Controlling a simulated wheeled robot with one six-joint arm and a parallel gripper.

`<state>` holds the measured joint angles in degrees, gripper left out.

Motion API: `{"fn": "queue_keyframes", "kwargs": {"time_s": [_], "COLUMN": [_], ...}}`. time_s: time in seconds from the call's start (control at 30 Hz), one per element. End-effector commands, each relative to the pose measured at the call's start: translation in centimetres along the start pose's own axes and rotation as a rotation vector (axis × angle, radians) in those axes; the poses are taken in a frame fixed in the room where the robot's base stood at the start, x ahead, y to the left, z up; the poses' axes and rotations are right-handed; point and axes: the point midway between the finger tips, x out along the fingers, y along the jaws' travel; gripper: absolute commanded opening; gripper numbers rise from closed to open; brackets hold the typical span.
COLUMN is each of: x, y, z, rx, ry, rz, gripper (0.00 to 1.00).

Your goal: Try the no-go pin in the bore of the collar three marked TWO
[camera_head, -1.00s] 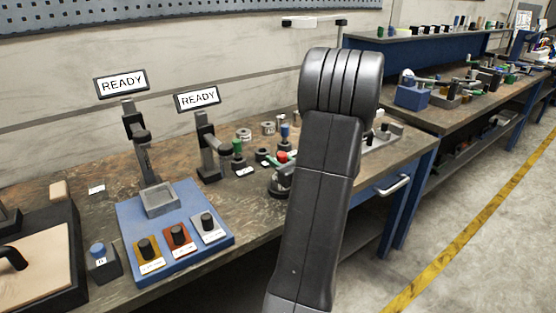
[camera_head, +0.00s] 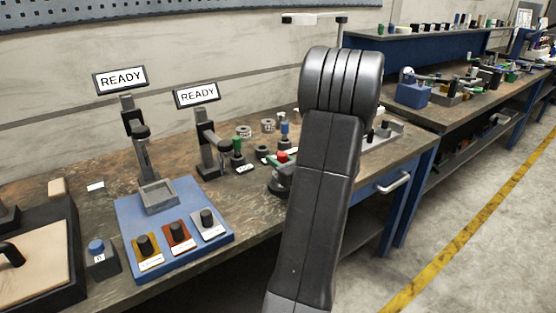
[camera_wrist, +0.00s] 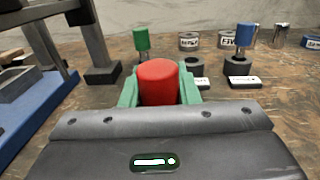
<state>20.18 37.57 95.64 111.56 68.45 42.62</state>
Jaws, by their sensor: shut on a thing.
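My gripper (camera_wrist: 160,92) is shut on a red-handled pin (camera_wrist: 158,80), with its green finger pads either side of the handle. The pin's lower end is hidden. The red handle also shows beside my arm in the head view (camera_head: 282,156). Behind it in the wrist view stand a green-handled pin (camera_wrist: 141,40) and a blue-handled pin (camera_wrist: 245,36) in a black holder (camera_wrist: 238,66). A black holder between them (camera_wrist: 195,66) has no pin showing. Grey collars with labels (camera_wrist: 189,41) (camera_wrist: 229,40) stand further back; I cannot read their words surely.
A blue base (camera_head: 210,243) with three black-knobbed blocks and a grey tray stands left of the gripper. Two posts carry screens reading READY (camera_head: 121,80) (camera_head: 197,94). Small labels (camera_wrist: 243,82) lie before the holders. Bare bench top lies around the collars.

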Motion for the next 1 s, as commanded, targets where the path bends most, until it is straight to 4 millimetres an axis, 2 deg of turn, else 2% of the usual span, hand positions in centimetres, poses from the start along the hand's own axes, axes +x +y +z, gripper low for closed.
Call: {"fn": "queue_keyframes", "kwargs": {"time_s": [0.53,1.0], "x": [0.0,0.0], "y": [0.0,0.0], "z": [0.1,2.0], "rx": [-0.001,-0.001], "ry": [-0.001,-0.001], "rz": [0.000,0.000], "gripper": [0.00,0.00]}}
